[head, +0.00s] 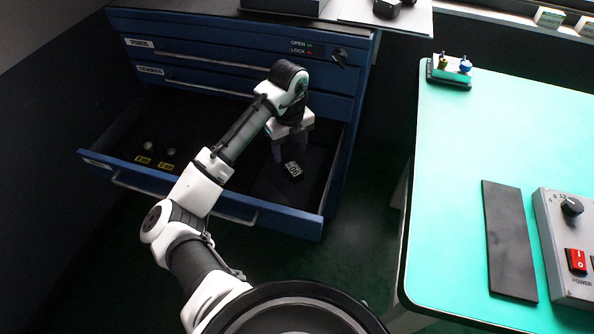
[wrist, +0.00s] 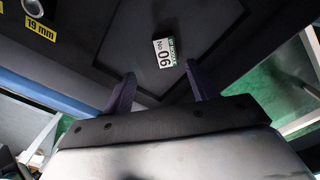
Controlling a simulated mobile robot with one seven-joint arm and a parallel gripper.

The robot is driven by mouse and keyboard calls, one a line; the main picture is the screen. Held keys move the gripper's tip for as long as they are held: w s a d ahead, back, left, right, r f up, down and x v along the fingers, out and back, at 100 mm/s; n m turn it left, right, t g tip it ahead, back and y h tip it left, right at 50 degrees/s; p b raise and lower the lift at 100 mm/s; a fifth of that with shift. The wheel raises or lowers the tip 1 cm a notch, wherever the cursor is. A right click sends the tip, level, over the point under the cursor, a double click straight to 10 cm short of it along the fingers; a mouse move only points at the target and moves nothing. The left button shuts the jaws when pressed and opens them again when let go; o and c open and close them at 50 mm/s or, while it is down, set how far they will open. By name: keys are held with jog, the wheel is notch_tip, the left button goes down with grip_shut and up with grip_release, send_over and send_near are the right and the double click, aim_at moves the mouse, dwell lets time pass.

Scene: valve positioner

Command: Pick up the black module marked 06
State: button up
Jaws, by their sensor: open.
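The black module marked 06 lies in the right part of the open blue drawer. In the head view its white label (head: 292,169) shows just below my gripper (head: 291,151); the dark body blends into the dark drawer floor. In the wrist view the label reading No 06 with a green strip (wrist: 165,52) is upper centre, beyond the fingertips. My gripper (wrist: 160,88) is open, its two purple-grey fingers apart with nothing between them. The module's outline is hard to make out.
The open drawer (head: 230,212) has side walls and a front handle around the module. Small round parts with yellow tags (head: 143,159) lie in its left part. A green-topped table (head: 455,150) stands to the right, with a control box (head: 565,225) and a dark mat (head: 509,240).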

aim_at(294, 168)
notch_tip(294, 168, down, 4)
jog(key=shift+r, duration=0.25)
jog(key=shift+w+d+f+p, duration=0.1)
jog(key=shift+d+f+p, duration=0.15)
jog(key=shift+f, duration=1.1)
jog(key=shift+d+f+p, duration=0.15)
jog(key=shift+d+f, duration=0.05)
jog(key=shift+f, duration=1.15)
jog(key=shift+c, duration=0.2)
jog(key=c, duration=1.1)
jog(key=shift+o, duration=0.2)
jog(key=shift+r, duration=0.1)
